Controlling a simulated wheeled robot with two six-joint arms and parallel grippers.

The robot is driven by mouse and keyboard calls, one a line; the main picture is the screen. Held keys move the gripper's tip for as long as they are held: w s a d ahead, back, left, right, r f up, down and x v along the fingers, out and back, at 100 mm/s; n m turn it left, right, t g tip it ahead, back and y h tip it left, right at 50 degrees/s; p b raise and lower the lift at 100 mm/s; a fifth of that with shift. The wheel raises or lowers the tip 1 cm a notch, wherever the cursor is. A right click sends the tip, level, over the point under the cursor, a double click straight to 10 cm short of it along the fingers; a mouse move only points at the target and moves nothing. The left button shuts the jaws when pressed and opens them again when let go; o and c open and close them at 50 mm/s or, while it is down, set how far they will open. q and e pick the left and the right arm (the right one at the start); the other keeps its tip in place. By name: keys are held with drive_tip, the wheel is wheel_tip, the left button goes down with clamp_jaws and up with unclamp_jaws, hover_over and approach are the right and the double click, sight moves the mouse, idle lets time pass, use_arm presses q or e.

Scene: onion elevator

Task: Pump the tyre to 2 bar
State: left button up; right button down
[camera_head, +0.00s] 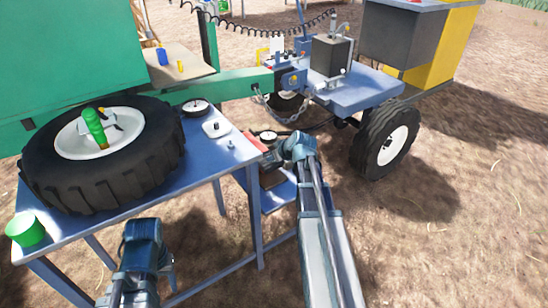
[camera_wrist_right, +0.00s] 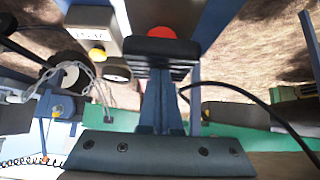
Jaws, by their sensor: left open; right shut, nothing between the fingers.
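The black tyre (camera_head: 62,175) lies flat on a blue table (camera_head: 205,165), with a green object (camera_head: 95,126) on its pale hub. My left gripper (camera_head: 142,232) is at the table's front edge, below the tyre; its open fingers are hard to make out. My right gripper (camera_head: 287,150) is beyond the table's right side, near a red part (camera_head: 255,143) and a round gauge (camera_head: 268,135). In the right wrist view the gripper (camera_wrist_right: 160,62) is shut and empty, with a red round part (camera_wrist_right: 162,34) just beyond its tips. Contact cannot be told.
A white box with a display (camera_wrist_right: 92,24) and a black hose (camera_wrist_right: 250,95) show in the wrist view. A blue trailer (camera_head: 350,92) stands behind.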

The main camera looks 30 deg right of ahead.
wheel_tip(320, 180, up, 4)
drive_tip(key=shift+s+a+f+p, duration=0.1)
drive_tip(key=shift+f+p, duration=0.1)
drive_tip(key=shift+p, duration=1.05)
drive_tip(key=p+v, duration=0.5)
drive_tip(key=v, duration=0.4)
drive_tip(key=shift+s+f+p, duration=0.35)
drive_tip(key=shift+s+f, duration=0.05)
drive_tip(key=shift+s, duration=0.05)
drive_tip(key=w+r+g+p, duration=0.3)
drive_tip(key=w+r+p, duration=0.4)
drive_tip(key=p, duration=0.8)
wheel_tip(320, 180, up, 4)
drive_tip(key=shift+w+f+g, duration=0.1)
drive_tip(key=shift+w+g, duration=0.15)
drive_tip(key=shift+g, duration=0.15)
drive_tip(key=shift+f, duration=0.15)
